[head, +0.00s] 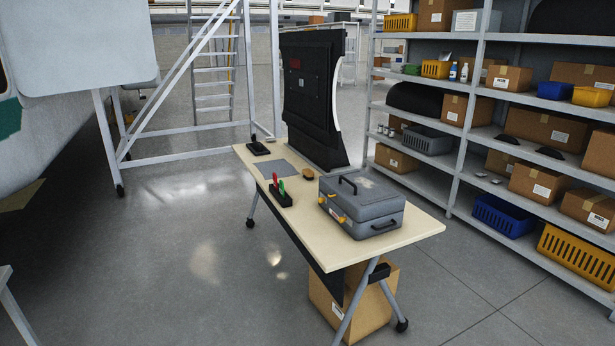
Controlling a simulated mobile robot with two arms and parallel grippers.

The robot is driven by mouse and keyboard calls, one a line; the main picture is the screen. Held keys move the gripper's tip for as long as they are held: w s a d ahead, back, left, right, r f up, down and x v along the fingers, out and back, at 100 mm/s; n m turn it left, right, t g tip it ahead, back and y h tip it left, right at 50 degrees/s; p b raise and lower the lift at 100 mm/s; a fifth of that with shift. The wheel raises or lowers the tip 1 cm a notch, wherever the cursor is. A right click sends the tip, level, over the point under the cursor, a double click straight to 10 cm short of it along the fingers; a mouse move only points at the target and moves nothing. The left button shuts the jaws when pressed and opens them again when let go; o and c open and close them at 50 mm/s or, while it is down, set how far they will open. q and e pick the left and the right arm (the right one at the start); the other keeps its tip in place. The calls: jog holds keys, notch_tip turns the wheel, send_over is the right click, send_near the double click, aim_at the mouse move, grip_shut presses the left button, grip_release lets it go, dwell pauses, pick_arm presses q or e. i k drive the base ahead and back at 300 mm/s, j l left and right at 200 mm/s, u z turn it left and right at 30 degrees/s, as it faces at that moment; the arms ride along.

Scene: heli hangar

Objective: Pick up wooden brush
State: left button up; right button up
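A small brown object (307,173), which looks like the wooden brush, lies on the light wooden table (408,234). It sits near the middle of the tabletop, just behind the left end of a grey toolbox (362,205). It is small in the picture, so its bristles and handle cannot be made out. Nothing covers it. Neither of my grippers shows in the head view.
A cardboard box (368,305) stands underneath. Shelving (455,150) is at right. The floor left of the table is clear.

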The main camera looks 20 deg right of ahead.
aim_at(309, 174)
jog(key=i, duration=2.65)
jog(key=i+z, duration=0.25)
jog(key=i, duration=0.2)
jog(key=i+j+z, duration=0.1)
jog(key=i+z, duration=0.2)
jog(key=i, duration=0.15)
jog(key=i+j+z, duration=0.25)
jog(key=i, duration=0.15)
jog(key=i+j+z, duration=0.25)
jog(key=i, duration=0.2)
